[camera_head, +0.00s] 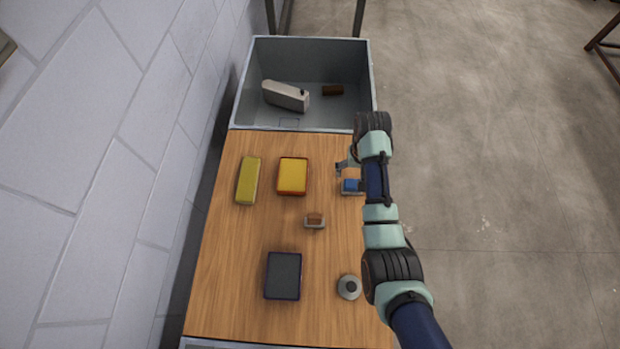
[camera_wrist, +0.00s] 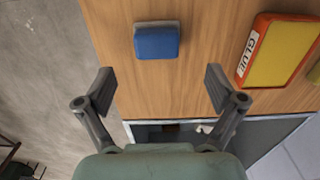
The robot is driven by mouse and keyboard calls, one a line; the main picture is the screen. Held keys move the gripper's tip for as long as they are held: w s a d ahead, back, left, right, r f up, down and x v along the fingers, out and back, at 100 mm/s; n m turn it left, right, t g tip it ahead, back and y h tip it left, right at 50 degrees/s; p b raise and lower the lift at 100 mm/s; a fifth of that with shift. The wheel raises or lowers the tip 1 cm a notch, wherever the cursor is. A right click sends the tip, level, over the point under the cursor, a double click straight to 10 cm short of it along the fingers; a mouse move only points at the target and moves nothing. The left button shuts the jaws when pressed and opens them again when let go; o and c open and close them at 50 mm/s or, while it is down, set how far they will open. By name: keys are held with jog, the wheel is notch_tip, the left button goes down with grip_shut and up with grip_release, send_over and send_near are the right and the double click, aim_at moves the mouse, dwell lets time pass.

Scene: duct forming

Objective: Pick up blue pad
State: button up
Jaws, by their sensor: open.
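The blue pad (camera_head: 350,186) lies on the wooden table near its right edge, partly hidden by my arm in the head view. In the wrist view the blue pad (camera_wrist: 157,41) shows whole, with a grey rim along its upper edge. My gripper (camera_wrist: 159,82) is open and empty, its two fingers spread wide. The pad lies beyond the fingertips in the wrist view, roughly centred between them, and no finger appears to touch it. In the head view only a small part of my gripper (camera_head: 340,168) shows beside my arm, close to the pad.
A yellow-and-red glue box (camera_head: 292,176) and a yellow block (camera_head: 248,181) lie left of the pad. A small brown-topped item (camera_head: 314,221), a dark box (camera_head: 283,275) and a round grey item (camera_head: 349,287) are nearer. A grey bin (camera_head: 336,114) adjoins the table's far end.

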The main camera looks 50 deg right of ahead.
aim_at(354, 183)
jog(key=shift+s+d, duration=0.1)
jog(key=shift+s, duration=0.1)
jog(key=shift+s+d+f, duration=0.1)
jog(key=shift+s+f, duration=0.1)
jog(key=shift+f, duration=0.35)
jog(key=shift+s+f, duration=0.15)
jog(key=shift+f, duration=0.35)
jog(key=f, duration=0.2)
jog(key=f+b, duration=0.1)
jog(key=f, duration=0.2)
jog(key=shift+w+f, duration=0.35)
jog(key=shift+f, duration=0.05)
jog(key=c, duration=1.2)
notch_tip(354, 183, up, 20)
jog(key=p, duration=0.7)
jog(key=shift+r, duration=0.1)
jog(key=shift+c, duration=0.3)
